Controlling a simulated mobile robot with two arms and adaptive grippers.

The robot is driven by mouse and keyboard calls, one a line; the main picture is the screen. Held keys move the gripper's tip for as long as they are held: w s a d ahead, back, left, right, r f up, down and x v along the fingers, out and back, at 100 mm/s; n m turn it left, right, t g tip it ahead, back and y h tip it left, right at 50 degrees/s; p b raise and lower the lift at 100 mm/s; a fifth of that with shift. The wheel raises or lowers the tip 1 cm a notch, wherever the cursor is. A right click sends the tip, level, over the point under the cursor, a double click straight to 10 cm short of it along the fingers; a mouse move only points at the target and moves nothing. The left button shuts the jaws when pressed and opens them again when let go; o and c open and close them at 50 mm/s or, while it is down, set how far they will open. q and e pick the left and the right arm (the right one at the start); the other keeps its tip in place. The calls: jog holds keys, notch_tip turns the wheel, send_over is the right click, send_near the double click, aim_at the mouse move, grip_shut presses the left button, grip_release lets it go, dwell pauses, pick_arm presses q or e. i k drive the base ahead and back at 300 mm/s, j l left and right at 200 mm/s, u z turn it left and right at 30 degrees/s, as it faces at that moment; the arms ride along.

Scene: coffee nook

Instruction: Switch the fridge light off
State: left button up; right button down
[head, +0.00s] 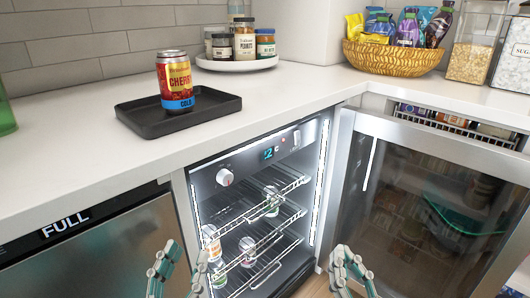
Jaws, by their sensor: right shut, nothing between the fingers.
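The small fridge (250,152) under the counter stands with its glass door (430,200) swung open to the right. Its inner light strips (319,180) are lit white. On the top panel inside are a round white knob (224,177) with a red mark, a display (268,153) and a small pale switch-like part (297,138), whose position I cannot make out. My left gripper (184,258) is low in front of the fridge's left side, its fingers apart and empty. My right gripper (345,258) is shut and empty, low near the door's hinge side.
Wire shelves (270,245) inside hold several cans. A black tray (222,106) with a cherry can (176,82) sits on the counter above. A plate of jars (238,63) and a snack basket (400,57) stand farther back. The open door limits room at right.

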aim_at(297, 134)
jog(key=i+l+u, duration=0.25)
jog(key=l, duration=0.15)
jog(key=l+u, duration=0.55)
jog(key=l, duration=0.3)
